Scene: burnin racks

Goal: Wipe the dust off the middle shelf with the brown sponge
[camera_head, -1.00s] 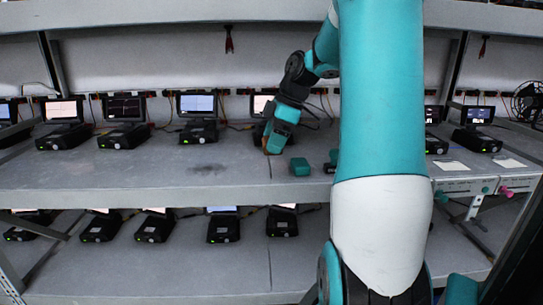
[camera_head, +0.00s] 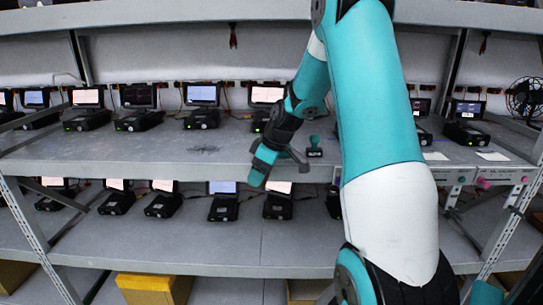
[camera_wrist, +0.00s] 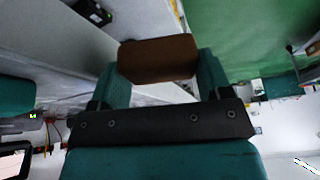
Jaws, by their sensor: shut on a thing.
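The brown sponge (camera_wrist: 157,60) is a small block held between the two teal fingers of my gripper (camera_wrist: 157,75) in the wrist view. In the head view, my gripper (camera_head: 258,178) overlaps the front edge of the middle shelf (camera_head: 120,168), and the sponge cannot be made out there. A dark dust smudge (camera_head: 203,149) lies on the middle shelf, left of my gripper. My gripper does not cover the smudge.
Several black devices with screens (camera_head: 201,105) stand along the back of the middle shelf. A teal-topped item (camera_head: 314,146) stands on the shelf to the right of my gripper. The lower shelf (camera_head: 150,240) holds more devices. A yellow box (camera_head: 150,288) sits below it.

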